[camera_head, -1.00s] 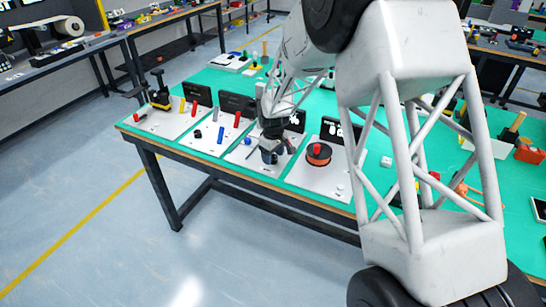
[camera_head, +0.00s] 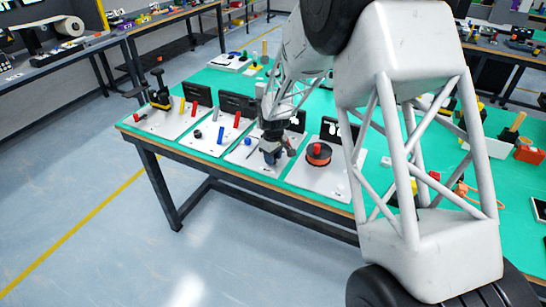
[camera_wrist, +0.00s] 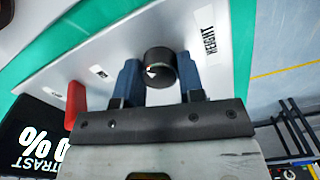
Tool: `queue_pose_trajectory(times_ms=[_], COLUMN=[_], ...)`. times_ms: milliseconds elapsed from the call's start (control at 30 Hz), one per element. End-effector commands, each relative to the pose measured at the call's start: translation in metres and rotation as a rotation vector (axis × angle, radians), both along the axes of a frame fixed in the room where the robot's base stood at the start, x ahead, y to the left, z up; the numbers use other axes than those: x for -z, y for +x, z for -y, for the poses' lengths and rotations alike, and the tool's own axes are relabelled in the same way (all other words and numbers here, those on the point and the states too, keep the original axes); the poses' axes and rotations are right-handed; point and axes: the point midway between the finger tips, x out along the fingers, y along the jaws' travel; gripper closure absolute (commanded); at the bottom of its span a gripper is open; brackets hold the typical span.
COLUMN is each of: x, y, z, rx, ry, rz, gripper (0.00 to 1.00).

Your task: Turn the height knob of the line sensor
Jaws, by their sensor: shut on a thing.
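The height knob (camera_wrist: 160,66) is a short black cylinder with a small pale and red mark on its face. It stands on a white panel (camera_wrist: 110,52), beside a printed label reading HEIGHT (camera_wrist: 209,40). In the wrist view my gripper (camera_wrist: 160,76) has one blue finger on each side of the knob and is shut on it. In the head view my gripper (camera_head: 271,152) is low over a white panel on the green table, and the knob is hidden there.
A red part (camera_wrist: 75,104) stands left of my gripper in the wrist view. Near it is a black display (camera_wrist: 35,135) with partly visible CONTRAST and % text.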

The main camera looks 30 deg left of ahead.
Motion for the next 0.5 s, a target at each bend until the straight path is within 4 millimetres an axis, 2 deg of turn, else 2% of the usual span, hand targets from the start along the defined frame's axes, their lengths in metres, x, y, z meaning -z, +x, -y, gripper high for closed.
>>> queue_pose_trajectory(times_ms=[267, 500], x=[-0.0007, 0.0001], y=[-0.0005, -0.0007], z=[-0.0002, 0.0003], rx=[0.071, 0.221], ry=[-0.001, -0.003], rz=[0.000, -0.001], gripper=[0.88, 0.88])
